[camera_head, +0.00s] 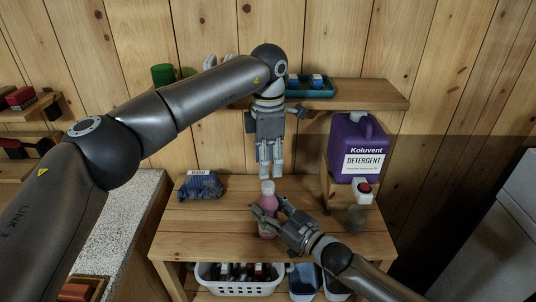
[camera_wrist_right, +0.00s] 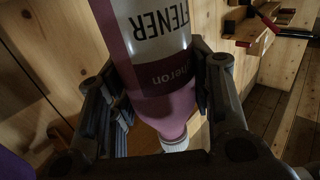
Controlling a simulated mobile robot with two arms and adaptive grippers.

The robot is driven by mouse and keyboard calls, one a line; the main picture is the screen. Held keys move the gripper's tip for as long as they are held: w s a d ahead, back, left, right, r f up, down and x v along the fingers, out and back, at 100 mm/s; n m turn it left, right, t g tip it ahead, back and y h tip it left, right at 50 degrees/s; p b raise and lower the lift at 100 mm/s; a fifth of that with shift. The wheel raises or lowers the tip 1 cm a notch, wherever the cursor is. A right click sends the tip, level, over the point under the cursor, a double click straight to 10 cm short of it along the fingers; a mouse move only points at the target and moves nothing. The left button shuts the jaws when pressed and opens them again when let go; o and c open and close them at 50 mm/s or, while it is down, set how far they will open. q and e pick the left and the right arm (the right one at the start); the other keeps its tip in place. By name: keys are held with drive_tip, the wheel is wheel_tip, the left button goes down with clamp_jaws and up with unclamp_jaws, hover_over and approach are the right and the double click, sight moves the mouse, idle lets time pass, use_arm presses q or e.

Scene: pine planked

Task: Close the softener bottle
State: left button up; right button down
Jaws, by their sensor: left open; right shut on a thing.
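The pink softener bottle (camera_head: 268,200) stands upright at the middle of the wooden table. My right gripper (camera_head: 271,211) is shut on its body, coming from the lower right. In the right wrist view the bottle (camera_wrist_right: 150,60) sits between the finger pads, its label upside down in the picture. A white ribbed piece (camera_wrist_right: 175,144) shows at its top end; I cannot tell whether it is a cap or a bare neck. My left gripper (camera_head: 271,172) is open, pointing down just above and behind the bottle top in the picture. I cannot see anything between its fingers.
A purple detergent jug (camera_head: 357,148) stands on a wooden stand at the right, with a red-and-white piece (camera_head: 363,190) below it. A crumpled blue cloth (camera_head: 200,187) lies left. A shelf (camera_head: 370,96) with a teal tray (camera_head: 311,92) is behind. A white basket (camera_head: 240,288) sits beneath.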

sight(268, 184)
use_arm(q)
drive_tip(key=n, duration=0.5)
drive_tip(key=shift+r, duration=0.2)
drive_tip(key=n, duration=0.5)
drive_tip(key=shift+r, duration=0.15)
drive_tip(key=n, duration=0.5)
drive_tip(key=shift+r, duration=0.2)
drive_tip(key=n, duration=0.5)
drive_tip(key=shift+r+n, duration=0.15)
drive_tip(key=shift+n, duration=0.15)
drive_tip(key=shift+f, duration=4.05)
